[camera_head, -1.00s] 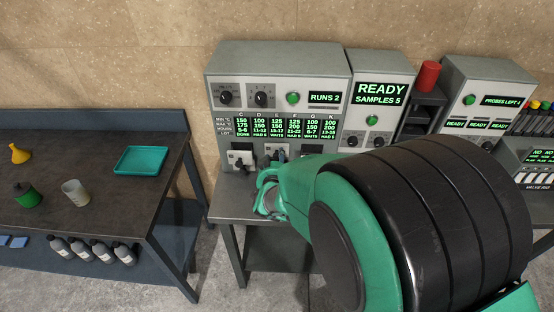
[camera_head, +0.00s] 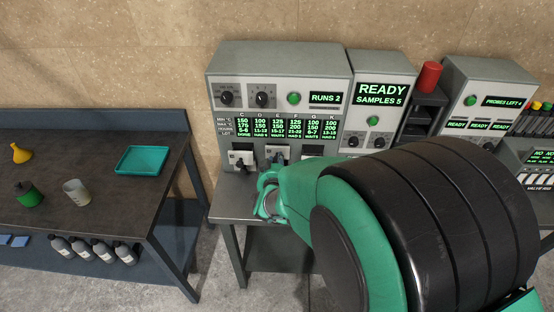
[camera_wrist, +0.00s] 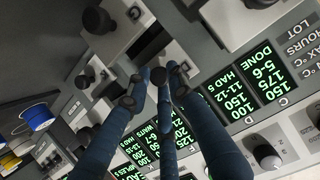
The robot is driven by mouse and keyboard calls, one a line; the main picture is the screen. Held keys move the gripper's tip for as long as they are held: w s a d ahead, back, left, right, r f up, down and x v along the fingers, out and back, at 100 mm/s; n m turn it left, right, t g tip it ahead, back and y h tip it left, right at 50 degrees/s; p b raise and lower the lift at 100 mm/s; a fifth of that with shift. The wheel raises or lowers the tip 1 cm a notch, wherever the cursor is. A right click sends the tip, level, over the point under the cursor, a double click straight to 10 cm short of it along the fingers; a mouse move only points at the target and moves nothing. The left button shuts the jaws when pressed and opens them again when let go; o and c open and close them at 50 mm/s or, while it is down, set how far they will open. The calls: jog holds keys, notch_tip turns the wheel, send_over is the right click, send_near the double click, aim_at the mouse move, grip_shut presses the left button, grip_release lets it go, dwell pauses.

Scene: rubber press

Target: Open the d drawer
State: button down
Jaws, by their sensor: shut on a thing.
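In the wrist view, my gripper's dark blue fingers (camera_wrist: 156,84) close around a small black handle (camera_wrist: 158,75) in front of the drawer row. By its place in the head view this is the d drawer's handle. The fingers and green hand partly hide the front. How far the drawer stands out is hard to tell.
A grey machine reading READY, SAMPLES 5 (camera_head: 378,90) stands right of the press. A red cylinder (camera_head: 429,75) tops a dark rack beside it. On the left, a dark table (camera_head: 100,200) holds a teal tray (camera_head: 143,160), a beaker and bottles. Floor between the tables is clear.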

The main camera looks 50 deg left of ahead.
jog(key=shift+s+d, duration=1.1)
jog(key=shift+f, duration=0.1)
jog(key=c, duration=1.5)
grip_release()
jog(key=shift+c, duration=0.2)
jog(key=v, duration=1.2)
jog(key=shift+w, duration=0.1)
